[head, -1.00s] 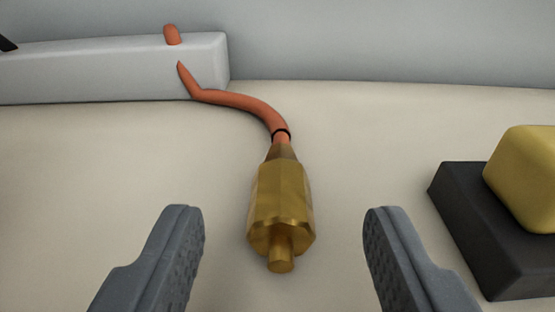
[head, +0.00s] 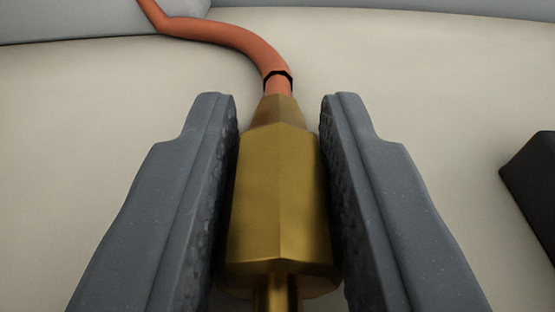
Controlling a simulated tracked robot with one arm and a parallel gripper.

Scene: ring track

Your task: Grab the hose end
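The hose end is a faceted brass fitting (head: 280,200) with a narrow stub at its near end, lying in the middle of the head view. An orange hose (head: 225,35) with a black ring joins its far end and curves away to the upper left. My gripper (head: 279,115) has one grey finger on each side of the fitting. Both ridged inner faces lie against its sides, with no clear gap, so the gripper looks shut on it. The near tip of the stub is cut off by the bottom edge of the picture.
The hose runs to a grey block (head: 80,20) at the upper left. A black block (head: 535,185) stands at the right edge, apart from my right finger. The pale surface (head: 430,100) around the fitting is otherwise clear.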

